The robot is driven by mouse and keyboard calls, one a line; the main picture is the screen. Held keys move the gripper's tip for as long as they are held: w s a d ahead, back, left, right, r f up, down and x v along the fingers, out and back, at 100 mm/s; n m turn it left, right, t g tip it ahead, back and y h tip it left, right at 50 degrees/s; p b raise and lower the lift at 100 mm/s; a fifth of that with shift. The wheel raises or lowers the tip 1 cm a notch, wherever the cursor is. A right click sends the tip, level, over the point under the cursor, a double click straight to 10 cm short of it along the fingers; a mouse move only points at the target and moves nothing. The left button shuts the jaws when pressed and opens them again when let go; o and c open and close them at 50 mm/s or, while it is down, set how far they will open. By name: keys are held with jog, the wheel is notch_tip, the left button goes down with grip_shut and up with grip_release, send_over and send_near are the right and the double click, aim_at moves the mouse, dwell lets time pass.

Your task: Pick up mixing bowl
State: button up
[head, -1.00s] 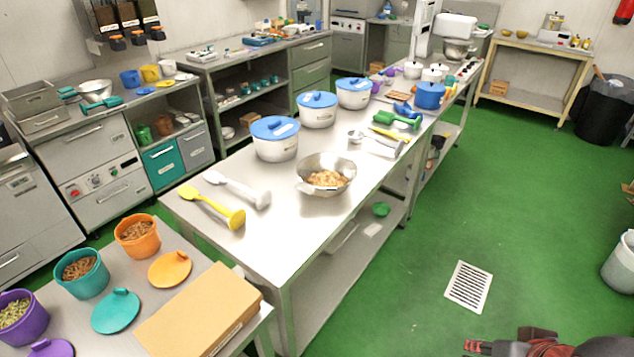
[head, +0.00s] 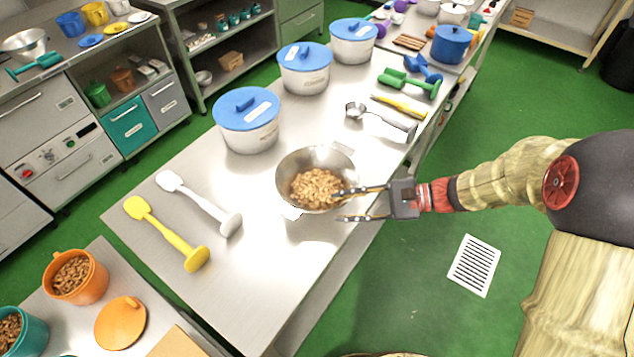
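The mixing bowl (head: 289,166) is a shiny steel bowl with brown nuts in it. It stands upright on the long steel table (head: 262,258), near its right edge. My gripper (head: 340,206) reaches in from the right, with its two fingers spread apart. The upper finger overlaps the bowl's right rim in the picture, and the lower finger shows outside the bowl at its lower right. I cannot tell whether either finger touches the bowl.
White tubs with blue lids (head: 248,118) stand behind the bowl. A white paddle (head: 200,203) and a yellow paddle (head: 166,233) lie to its left. A steel ladle (head: 380,121) and green scoop (head: 408,84) lie behind right. The table's front is clear.

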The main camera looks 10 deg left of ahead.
aim_at(320, 210)
jog(key=shift+w+a+f, duration=0.15)
jog(key=shift+a+f, duration=0.15)
jog(key=shift+a, duration=0.15)
jog(key=b+x, duration=0.1)
jog(key=x, duration=0.2)
jog(key=b+x, duration=0.2)
jog(key=x, duration=0.1)
jog(key=shift+d+f, duration=0.1)
jog(key=shift+f, duration=0.25)
jog(key=shift+a, duration=0.45)
jog(key=shift+c, duration=1.1)
grip_shut()
